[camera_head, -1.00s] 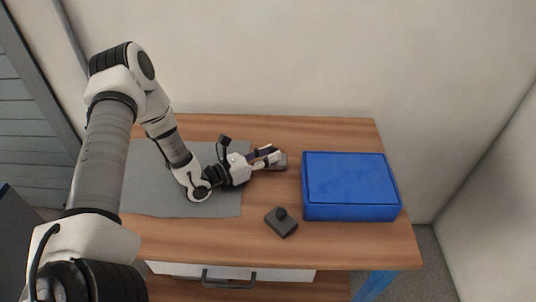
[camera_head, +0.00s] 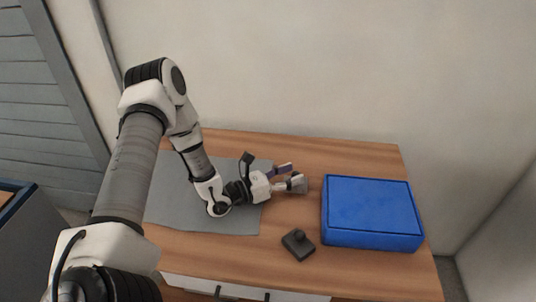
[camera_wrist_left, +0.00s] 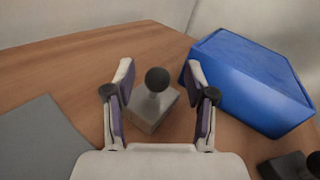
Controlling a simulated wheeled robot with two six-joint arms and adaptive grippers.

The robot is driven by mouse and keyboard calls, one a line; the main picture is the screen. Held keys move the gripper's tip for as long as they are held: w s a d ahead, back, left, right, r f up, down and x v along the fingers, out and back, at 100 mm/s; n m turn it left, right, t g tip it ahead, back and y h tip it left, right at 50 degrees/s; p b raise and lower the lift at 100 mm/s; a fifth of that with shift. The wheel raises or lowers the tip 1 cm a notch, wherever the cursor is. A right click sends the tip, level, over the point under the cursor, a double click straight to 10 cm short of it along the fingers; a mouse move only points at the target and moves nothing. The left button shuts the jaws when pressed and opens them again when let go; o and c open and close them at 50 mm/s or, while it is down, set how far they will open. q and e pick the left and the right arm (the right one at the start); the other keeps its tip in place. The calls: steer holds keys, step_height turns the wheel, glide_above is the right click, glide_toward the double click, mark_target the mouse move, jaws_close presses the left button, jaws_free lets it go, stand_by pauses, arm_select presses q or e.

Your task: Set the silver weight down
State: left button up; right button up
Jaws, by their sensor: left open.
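The silver weight (camera_head: 298,184) is a grey block with a dark round knob on top. It stands upright on the wooden table, between the grey mat and the blue box. My left gripper (camera_head: 289,177) is open at the weight, low over the table. In the left wrist view the weight (camera_wrist_left: 147,118) sits between the two spread fingers of the gripper (camera_wrist_left: 160,80), with a gap visible on both sides. My right gripper is not in view.
A blue box (camera_head: 371,211) with a closed top stands to the right. A dark weight (camera_head: 298,244) with a knob sits nearer the front edge. A flat grey mat (camera_head: 240,217) lies under my left arm. Bare wood (camera_head: 350,160) is free behind the box.

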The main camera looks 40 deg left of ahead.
arm_select(q)
steer(key=shift+s+a+r+b, duration=0.2)
steer(key=shift+s+a+b, duration=0.2)
steer(key=shift+s, duration=0.35)
steer(key=p+v, duration=0.2)
steer(key=v, duration=0.7)
steer(key=shift+s+a+r, duration=0.1)
steer(key=shift+r, duration=0.1)
steer(key=shift+s+a+f+p, duration=0.1)
steer(key=shift+s+a+p, duration=0.05)
steer(key=shift+s+p, duration=0.35)
steer(key=shift+f, duration=0.1)
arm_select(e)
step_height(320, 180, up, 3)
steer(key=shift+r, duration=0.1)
